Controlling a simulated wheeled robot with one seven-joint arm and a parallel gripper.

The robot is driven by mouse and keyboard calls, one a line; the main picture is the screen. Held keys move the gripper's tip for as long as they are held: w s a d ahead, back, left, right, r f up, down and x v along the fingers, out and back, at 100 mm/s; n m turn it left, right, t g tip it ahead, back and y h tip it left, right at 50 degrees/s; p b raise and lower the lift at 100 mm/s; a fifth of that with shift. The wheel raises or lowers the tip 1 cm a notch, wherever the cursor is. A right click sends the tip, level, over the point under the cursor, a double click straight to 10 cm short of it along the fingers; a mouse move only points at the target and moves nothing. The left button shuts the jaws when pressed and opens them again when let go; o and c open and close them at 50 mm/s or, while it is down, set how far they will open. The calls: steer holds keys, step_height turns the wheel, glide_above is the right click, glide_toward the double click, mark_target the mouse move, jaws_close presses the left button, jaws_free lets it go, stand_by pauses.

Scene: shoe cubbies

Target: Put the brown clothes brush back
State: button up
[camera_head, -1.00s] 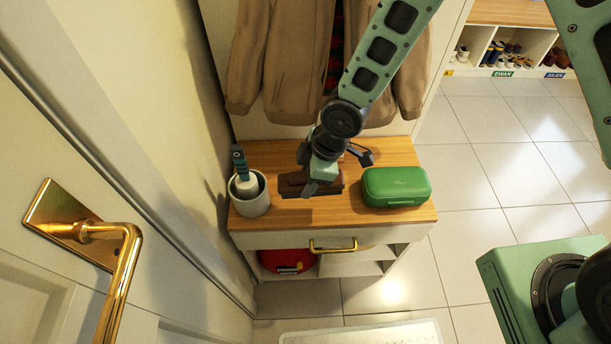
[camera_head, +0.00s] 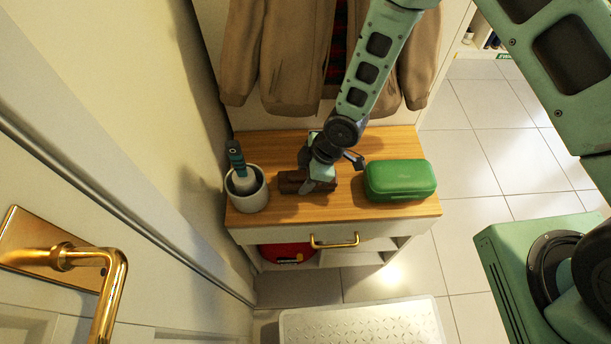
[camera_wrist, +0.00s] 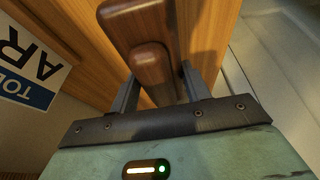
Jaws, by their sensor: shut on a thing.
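The brown clothes brush (camera_head: 291,181) is at the middle of the wooden cabinet top (camera_head: 345,207), partly hidden by my gripper. My gripper (camera_head: 315,184) points down over it, with its fingers around it. In the wrist view, a dark brown wooden piece (camera_wrist: 153,72) lies between the two fingers (camera_wrist: 160,90), which are shut on it. A second brown wooden part (camera_wrist: 134,20) shows just beyond it; I cannot tell whether the two are one piece. Whether the brush still touches the top is unclear.
A grey cup (camera_head: 247,196) with a teal-handled tool stands left of my gripper. A green case (camera_head: 400,181) lies close on the right. Brown jackets (camera_head: 271,60) hang behind. A brass door handle (camera_head: 110,285) is at lower left. A lettered sign (camera_wrist: 28,65) shows in the wrist view.

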steer(key=shift+f, duration=0.35)
steer(key=o, duration=0.9)
steer(key=v, duration=1.2)
steer(key=shift+r+p, duration=0.2)
steer(key=shift+p, duration=0.15)
steer(key=s+d+r+m+h, duration=0.1)
steer(key=s+d+r+m, duration=0.1)
steer(key=s+r, duration=0.3)
steer(key=s+d+r+m+h, duration=0.1)
steer(key=s+r+m, duration=0.3)
steer(key=r, duration=0.5)
steer(key=s+d+r+m+h, duration=0.2)
steer(key=s+d+r+m, duration=0.1)
steer(key=s+r, duration=0.5)
steer(key=shift+s+r+m, duration=0.1)
steer(key=shift+s+m, duration=0.1)
steer(key=shift+m, duration=0.3)
